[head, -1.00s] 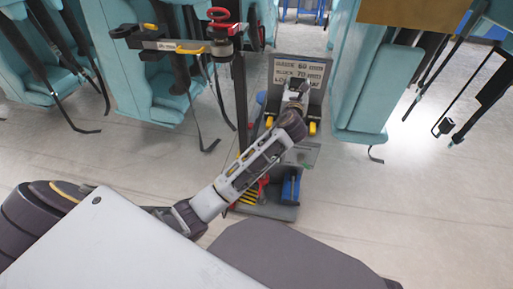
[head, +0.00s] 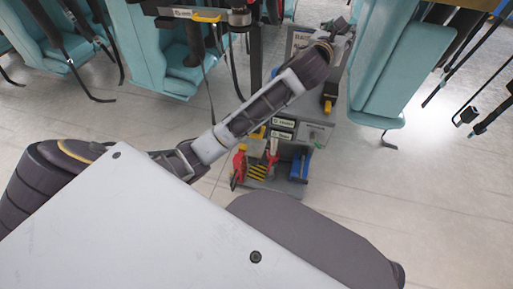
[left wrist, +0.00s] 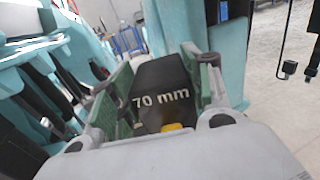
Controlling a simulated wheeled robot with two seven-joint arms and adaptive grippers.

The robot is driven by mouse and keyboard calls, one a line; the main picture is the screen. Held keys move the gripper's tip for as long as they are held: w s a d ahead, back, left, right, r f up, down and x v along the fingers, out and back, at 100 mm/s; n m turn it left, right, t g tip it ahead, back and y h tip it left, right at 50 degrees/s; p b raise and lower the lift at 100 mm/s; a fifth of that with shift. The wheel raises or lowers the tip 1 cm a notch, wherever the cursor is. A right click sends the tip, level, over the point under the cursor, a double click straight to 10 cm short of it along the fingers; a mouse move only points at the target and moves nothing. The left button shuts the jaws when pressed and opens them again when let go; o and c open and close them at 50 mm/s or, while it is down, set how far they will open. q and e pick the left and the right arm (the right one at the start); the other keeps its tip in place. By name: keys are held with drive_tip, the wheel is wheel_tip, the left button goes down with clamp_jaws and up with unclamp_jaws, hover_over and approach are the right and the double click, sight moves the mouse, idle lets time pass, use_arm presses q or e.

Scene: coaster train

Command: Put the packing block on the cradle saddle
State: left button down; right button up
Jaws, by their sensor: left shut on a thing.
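The packing block (left wrist: 163,76) is dark, marked "70 mm", with a yellow piece at its near bottom edge in the left wrist view. My left gripper (left wrist: 160,92) is shut on it, with green pads along its two sides. In the head view my left gripper (head: 341,30) is at the top, right of centre, above the tool rack and beside a teal seat. The block itself cannot be made out there. I cannot clearly pick out the cradle saddle in either view. My right gripper is not in view.
A grey rack (head: 315,132) holds a yellow and black piece (head: 328,102), red tools (head: 240,165) and a blue holder (head: 300,168). A dark post (head: 256,55) and bar (head: 195,14) stand at its upper left. Teal seats (head: 388,75) flank it.

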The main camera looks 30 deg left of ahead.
sight(331, 31)
use_arm(q)
drive_tip(key=s+r, duration=0.1)
drive_tip(key=r, duration=0.1)
drive_tip(key=shift+s+r+h, duration=0.3)
drive_tip(key=shift+s, duration=0.05)
drive_tip(key=shift+s+a+r+m, duration=0.1)
drive_tip(key=shift+s+r+m, duration=0.1)
drive_tip(key=shift+s, duration=0.3)
drive_tip(key=shift+s+a+r+m, duration=0.1)
drive_tip(key=shift+s+r, duration=0.1)
drive_tip(key=shift+s, duration=0.25)
drive_tip(key=shift+s+a, duration=0.1)
drive_tip(key=shift+s, duration=0.2)
drive_tip(key=shift+h, duration=0.3)
drive_tip(key=s+f, duration=0.1)
drive_tip(key=s+a, duration=0.1)
drive_tip(key=s+f, duration=0.1)
drive_tip(key=shift+s+a+f, duration=0.2)
drive_tip(key=shift+a+f, duration=0.05)
drive_tip(key=shift+f, duration=0.1)
drive_tip(key=s+a+f, duration=0.1)
drive_tip(key=s+f, duration=0.2)
drive_tip(key=f, duration=0.5)
drive_tip(key=s+a+f, duration=0.1)
drive_tip(key=s+f, duration=0.3)
drive_tip(key=f, duration=0.4)
drive_tip(key=s+a+f+y, duration=0.1)
drive_tip(key=s+a+f, duration=0.1)
drive_tip(key=f, duration=0.6)
drive_tip(key=shift+s, duration=0.7)
